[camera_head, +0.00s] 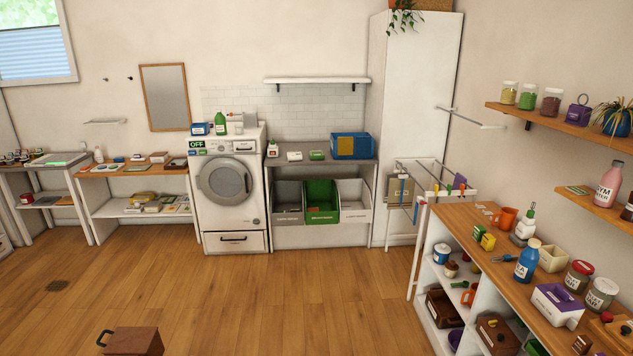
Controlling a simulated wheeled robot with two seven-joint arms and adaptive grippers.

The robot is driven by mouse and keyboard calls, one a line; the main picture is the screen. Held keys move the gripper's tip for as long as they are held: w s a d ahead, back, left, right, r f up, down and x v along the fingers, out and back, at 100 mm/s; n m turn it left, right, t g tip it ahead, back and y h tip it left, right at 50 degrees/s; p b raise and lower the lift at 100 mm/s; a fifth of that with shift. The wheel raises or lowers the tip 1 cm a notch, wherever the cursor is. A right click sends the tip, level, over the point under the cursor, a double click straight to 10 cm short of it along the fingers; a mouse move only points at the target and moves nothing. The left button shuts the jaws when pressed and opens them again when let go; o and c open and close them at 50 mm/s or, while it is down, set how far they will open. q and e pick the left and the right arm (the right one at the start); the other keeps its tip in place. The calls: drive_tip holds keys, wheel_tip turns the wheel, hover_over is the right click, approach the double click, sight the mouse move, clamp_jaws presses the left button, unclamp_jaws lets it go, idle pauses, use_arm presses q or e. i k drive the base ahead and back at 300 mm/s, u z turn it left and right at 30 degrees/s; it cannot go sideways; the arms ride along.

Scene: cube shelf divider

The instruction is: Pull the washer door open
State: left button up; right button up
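The white washer (227,222) stands against the back wall, left of the middle of the view. Its round grey door (224,181) faces me and looks shut. A green sign reading "OFF" is on the washer's upper left front, and a drawer with a dark handle is at its bottom. A blue box, a green bottle and other items stand on its top. Neither of my grippers shows in the head view.
Wooden floor (240,290) is open in front of the washer. A brown box (133,341) with a dark handle is at the bottom edge. Laundry bins (322,215) stand right of the washer, a shelf table (138,172) left. A long counter (470,228) fills the right side.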

sight(203, 182)
drive_tip(key=u, duration=0.2)
drive_tip(key=i, duration=3.9)
